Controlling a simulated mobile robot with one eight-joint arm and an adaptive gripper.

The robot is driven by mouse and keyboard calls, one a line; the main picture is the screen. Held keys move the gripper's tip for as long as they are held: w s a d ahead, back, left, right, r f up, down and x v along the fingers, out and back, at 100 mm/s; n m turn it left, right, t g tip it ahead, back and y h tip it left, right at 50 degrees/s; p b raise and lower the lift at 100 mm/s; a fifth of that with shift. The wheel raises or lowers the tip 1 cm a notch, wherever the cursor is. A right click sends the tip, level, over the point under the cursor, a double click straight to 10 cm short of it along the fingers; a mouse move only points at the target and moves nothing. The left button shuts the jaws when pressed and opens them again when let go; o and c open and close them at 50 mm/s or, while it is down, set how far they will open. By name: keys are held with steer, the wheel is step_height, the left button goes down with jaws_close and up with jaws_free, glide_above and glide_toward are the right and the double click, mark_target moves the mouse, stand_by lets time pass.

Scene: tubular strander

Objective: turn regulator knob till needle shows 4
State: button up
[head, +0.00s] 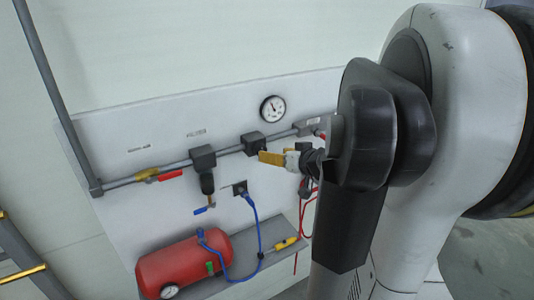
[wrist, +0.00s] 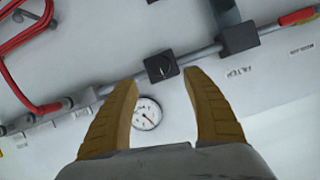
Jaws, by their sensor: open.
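The regulator is a black block with a knob (head: 254,144) on the grey pipe of the wall panel. In the wrist view the regulator knob (wrist: 162,66) lies just beyond and between my fingertips, apart from them as far as I can tell. The round white gauge (head: 272,109) sits just above the pipe; in the wrist view the gauge (wrist: 147,114) shows between my fingers. Its numbers are too small to read. My gripper (head: 268,158) has yellow fingers and is open and empty in front of the panel; in the wrist view my gripper (wrist: 163,79) spreads around the knob's position.
A black filter (head: 203,160) and a red-handled valve (head: 168,175) sit left along the pipe. A red tank (head: 185,264) with a blue hose (head: 257,220) stands below. Red hoses (wrist: 40,35) loop near the pipe's other end.

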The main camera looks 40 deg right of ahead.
mark_target(260, 150)
steer(key=v, duration=0.2)
steer(key=shift+s+r, duration=0.2)
steer(key=shift+s, duration=0.15)
stand_by(2.8)
steer(key=p+x, duration=0.1)
steer(key=x, duration=1.1)
steer(key=shift+f, duration=0.1)
steer(key=shift+c, duration=0.5)
steer(key=c, duration=1.1)
